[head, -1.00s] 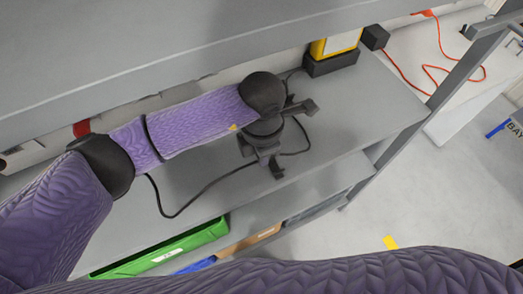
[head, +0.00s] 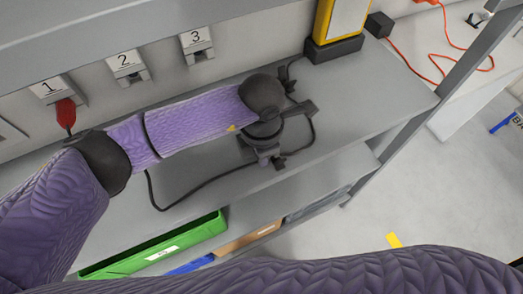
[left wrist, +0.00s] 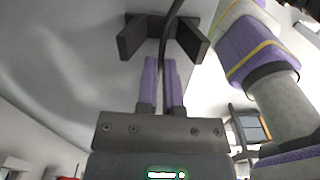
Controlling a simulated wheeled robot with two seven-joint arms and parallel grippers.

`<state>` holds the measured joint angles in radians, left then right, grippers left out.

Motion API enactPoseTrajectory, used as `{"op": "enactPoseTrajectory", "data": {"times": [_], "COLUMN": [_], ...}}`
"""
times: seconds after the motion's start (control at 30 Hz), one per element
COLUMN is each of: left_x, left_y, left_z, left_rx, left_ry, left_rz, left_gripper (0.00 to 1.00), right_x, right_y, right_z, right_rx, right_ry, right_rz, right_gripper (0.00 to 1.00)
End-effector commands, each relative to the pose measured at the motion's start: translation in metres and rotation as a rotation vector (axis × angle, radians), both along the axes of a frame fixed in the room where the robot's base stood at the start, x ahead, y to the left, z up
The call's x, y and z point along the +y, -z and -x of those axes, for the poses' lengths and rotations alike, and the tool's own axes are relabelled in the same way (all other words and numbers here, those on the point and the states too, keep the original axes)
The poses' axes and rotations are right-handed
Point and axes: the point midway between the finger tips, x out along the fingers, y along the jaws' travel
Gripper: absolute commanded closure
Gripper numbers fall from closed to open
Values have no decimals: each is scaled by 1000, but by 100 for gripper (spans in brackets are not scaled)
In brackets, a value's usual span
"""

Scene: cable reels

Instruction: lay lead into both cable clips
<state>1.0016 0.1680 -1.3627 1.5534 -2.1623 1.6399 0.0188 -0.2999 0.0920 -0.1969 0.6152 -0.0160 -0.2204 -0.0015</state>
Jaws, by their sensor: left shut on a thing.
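The black lead (head: 185,198) runs in a loose loop over the grey bench, from under my left arm to the gripper and on to the right. In the left wrist view, my left gripper (left wrist: 161,80) is shut on the lead (left wrist: 168,28), which passes between two flared dark walls of what looks like a cable clip (left wrist: 133,37) just beyond the fingertips. I cannot tell whether the lead is seated in it. In the head view, the left gripper (head: 268,148) is low over the bench, its fingertips hidden. The second clip is not clearly seen. My right gripper is out of view.
A yellow device (head: 325,20) in a black base stands at the back right, a small black box (head: 379,25) beside it. Numbered hooks line the back wall; a red plug (head: 65,113) hangs at 1. A green bin (head: 160,247) sits below.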

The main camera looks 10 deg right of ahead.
Motion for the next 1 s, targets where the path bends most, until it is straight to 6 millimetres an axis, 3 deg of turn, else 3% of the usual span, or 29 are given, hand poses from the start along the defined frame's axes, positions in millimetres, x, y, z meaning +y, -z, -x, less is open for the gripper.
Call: {"op": "enactPoseTrajectory", "data": {"times": [0.17,0.3,0.4,0.57,0.77,1.0], "left_x": [0,0,0,0,0,0], "left_y": [-1,0,0,0,0,0], "left_z": [0,0,0,0,0,0], "left_rx": [0,0,0,0,0,0], "left_ry": [0,0,0,0,0,0], "left_rz": [0,0,0,0,0,0], "left_gripper": [100,69,51,51,8,7], "right_x": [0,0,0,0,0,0], "right_y": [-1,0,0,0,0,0], "right_z": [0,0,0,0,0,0], "right_rx": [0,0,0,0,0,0], "right_ry": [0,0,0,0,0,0], "right_rz": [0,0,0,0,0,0], "right_gripper": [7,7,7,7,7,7]}}
